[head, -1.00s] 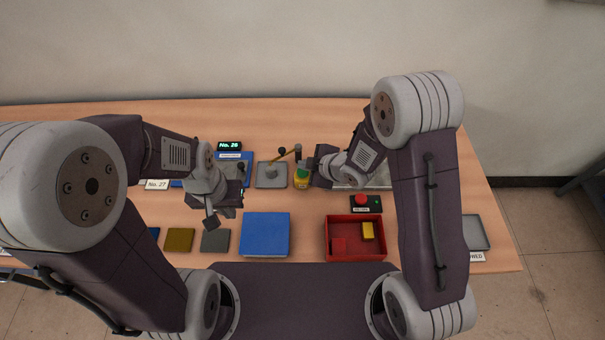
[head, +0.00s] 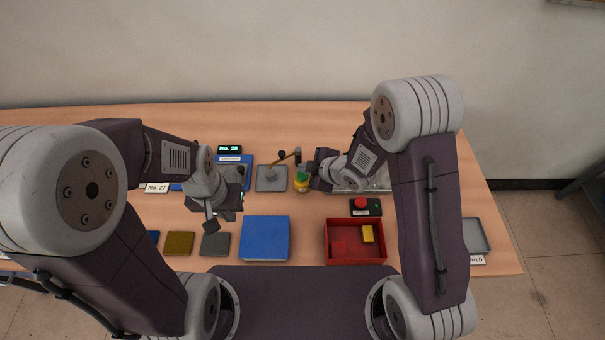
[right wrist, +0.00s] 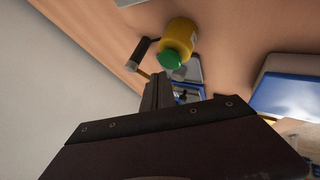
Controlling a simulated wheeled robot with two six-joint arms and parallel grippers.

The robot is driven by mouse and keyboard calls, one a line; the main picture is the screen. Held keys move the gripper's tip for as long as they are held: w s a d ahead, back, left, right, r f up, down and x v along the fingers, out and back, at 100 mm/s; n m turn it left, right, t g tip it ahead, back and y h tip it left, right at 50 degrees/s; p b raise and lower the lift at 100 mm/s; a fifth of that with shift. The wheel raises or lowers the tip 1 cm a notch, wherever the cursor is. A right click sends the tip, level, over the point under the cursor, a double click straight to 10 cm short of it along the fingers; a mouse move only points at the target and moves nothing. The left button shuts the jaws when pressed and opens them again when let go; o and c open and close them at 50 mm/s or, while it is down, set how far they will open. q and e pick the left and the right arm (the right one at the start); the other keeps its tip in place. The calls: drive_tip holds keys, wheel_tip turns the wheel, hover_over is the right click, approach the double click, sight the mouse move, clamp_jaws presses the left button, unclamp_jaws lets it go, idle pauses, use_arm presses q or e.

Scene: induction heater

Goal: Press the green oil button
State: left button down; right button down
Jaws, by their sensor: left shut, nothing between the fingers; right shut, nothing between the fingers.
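The oil bottle (head: 301,186) is yellow with a green button top (head: 301,177), standing in the middle of the table. In the right wrist view the yellow bottle (right wrist: 180,34) and its green top (right wrist: 170,60) show just beyond the finger ends. My right gripper (head: 313,169) is shut and empty, close to the right of the bottle; its fingers (right wrist: 158,92) point toward it in the wrist view. I cannot tell whether they touch. My left gripper (head: 211,225) is shut and empty over the left side of the table.
A grey plate with a lever (head: 271,178) stands left of the bottle. A black box with a red button (head: 361,202) lies to the right. A red tray (head: 355,259) and a blue block (head: 265,238) are in front. A blue device (head: 235,160) is at back left.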

sight(305, 176)
idle(0.8)
drive_tip(key=shift+f+b, duration=0.45)
drive_tip(key=shift+f+b, duration=0.5)
idle(0.5)
idle(0.3)
drive_tip(key=shift+r+p, duration=0.8)
drive_tip(key=shift+r, duration=0.15)
wheel_tip(305, 176, up, 5)
drive_tip(key=p, duration=0.4)
drive_tip(key=shift+r, duration=0.1)
